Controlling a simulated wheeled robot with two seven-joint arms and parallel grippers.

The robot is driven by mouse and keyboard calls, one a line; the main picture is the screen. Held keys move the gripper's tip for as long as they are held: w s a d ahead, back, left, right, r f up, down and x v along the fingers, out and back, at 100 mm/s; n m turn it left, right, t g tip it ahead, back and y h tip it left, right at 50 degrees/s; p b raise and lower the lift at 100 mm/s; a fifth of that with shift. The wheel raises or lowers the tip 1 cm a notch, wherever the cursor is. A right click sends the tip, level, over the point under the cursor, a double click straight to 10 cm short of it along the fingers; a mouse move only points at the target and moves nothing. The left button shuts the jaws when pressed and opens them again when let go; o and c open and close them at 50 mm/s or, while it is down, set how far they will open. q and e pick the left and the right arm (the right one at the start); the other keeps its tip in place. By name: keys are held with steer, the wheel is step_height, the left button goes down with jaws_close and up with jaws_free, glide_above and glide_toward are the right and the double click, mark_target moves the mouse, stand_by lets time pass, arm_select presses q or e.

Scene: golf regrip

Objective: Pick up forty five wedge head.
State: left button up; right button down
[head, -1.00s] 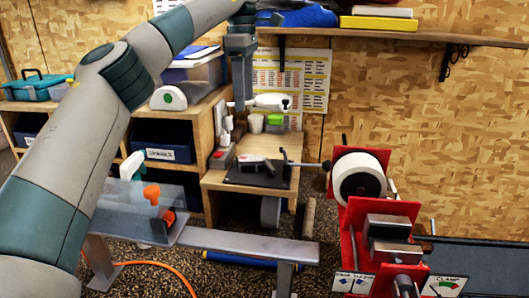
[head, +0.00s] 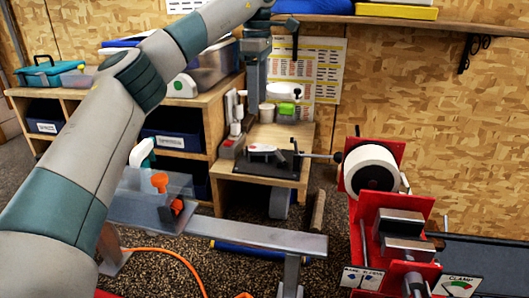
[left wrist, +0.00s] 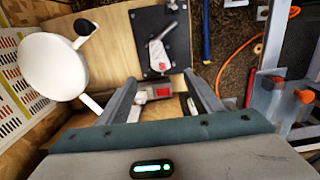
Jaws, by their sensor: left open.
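A grey club head with a red-and-white mark, likely the forty five wedge head (left wrist: 158,58), lies on a black mat (left wrist: 150,18) in the left wrist view. In the head view the club head (head: 264,150) is small, on the mat on a low wooden stand. My left gripper (left wrist: 160,80) is open and empty, its two fingers spread. It points at the stand, with the club head beyond the fingertips. In the head view the left gripper (head: 253,112) hangs down above the stand, apart from the club head. My right gripper is not in view.
A white round-headed object (left wrist: 52,66) stands left of the gripper in the wrist view. A red clamp machine (head: 365,225) is at right, a metal beam (head: 260,234) in front.

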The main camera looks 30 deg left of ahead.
arm_select(q)
steer(key=p, duration=0.2)
glide_above(259, 147)
step_height(259, 147, down, 7)
steer(key=shift+a+r, duration=0.1)
steer(key=shift+f, duration=0.6)
steer(key=shift+f+p, duration=0.7)
steer(key=shift+f, duration=0.1)
step_height(259, 147, down, 2)
steer(key=shift+f+p, duration=0.1)
steer(key=shift+p, duration=0.45)
steer(key=shift+f, duration=0.75)
steer(key=shift+r, duration=0.1)
steer(key=c, duration=1.1)
